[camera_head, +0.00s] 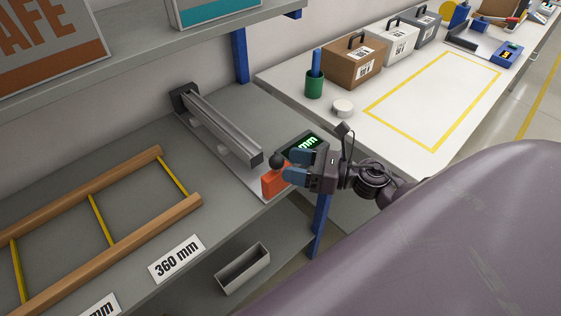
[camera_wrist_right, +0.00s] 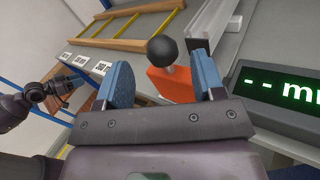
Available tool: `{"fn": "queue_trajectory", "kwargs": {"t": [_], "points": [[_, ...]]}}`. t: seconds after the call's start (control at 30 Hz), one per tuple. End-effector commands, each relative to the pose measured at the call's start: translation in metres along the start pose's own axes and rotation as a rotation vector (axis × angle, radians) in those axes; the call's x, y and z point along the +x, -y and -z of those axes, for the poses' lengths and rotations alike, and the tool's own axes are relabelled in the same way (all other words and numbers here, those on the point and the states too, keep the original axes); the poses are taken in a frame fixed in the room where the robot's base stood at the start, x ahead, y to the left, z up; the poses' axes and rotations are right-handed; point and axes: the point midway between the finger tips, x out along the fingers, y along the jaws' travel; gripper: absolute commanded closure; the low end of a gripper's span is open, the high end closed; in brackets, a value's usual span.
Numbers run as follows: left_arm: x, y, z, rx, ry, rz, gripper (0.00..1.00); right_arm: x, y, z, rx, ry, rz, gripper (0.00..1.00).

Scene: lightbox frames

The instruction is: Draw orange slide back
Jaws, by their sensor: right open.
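The orange slide (camera_head: 270,184) is a block with a round black ball knob (camera_head: 277,160) on it, at the near end of a grey metal rail (camera_head: 222,130). My right gripper (camera_head: 291,166) is open, with its blue fingers just right of the knob. In the right wrist view, the orange slide (camera_wrist_right: 170,86) and the knob (camera_wrist_right: 162,50) show between and beyond the spread fingers (camera_wrist_right: 160,72). I cannot tell whether a finger touches the knob. A dark gripper (camera_wrist_right: 40,95), apparently my left, shows small at the left of that view; its jaws are unclear.
A display with green characters (camera_head: 304,143) stands right of the rail, close to my right gripper. A wooden frame with yellow rungs (camera_head: 105,220) lies left on the grey bench. A "360 mm" label (camera_head: 177,259) is at the front edge. A grey bin (camera_head: 243,269) sits below.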

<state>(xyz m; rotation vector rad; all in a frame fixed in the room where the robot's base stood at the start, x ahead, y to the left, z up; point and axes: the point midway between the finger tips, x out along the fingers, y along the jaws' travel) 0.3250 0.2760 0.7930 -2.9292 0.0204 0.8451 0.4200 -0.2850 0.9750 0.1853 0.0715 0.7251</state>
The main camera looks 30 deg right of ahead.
Motion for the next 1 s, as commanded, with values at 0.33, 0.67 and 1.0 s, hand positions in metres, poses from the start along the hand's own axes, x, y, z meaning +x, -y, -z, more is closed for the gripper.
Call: {"fn": "queue_trajectory", "kwargs": {"t": [0.33,0.67,1.0], "points": [[0.004,-0.001,-0.018,-0.001,0.019,0.0,0.57,-0.056,0.0,0.002,0.001,-0.002,0.001,0.38],[0.004,-0.001,-0.022,-0.001,0.024,0.0,0.57,-0.067,0.0,0.0,0.0,0.0,-0.001,0.38],[0.005,-0.002,-0.02,-0.001,0.021,0.0,0.57,-0.066,0.0,0.0,0.0,0.0,-0.001,0.38]]}}
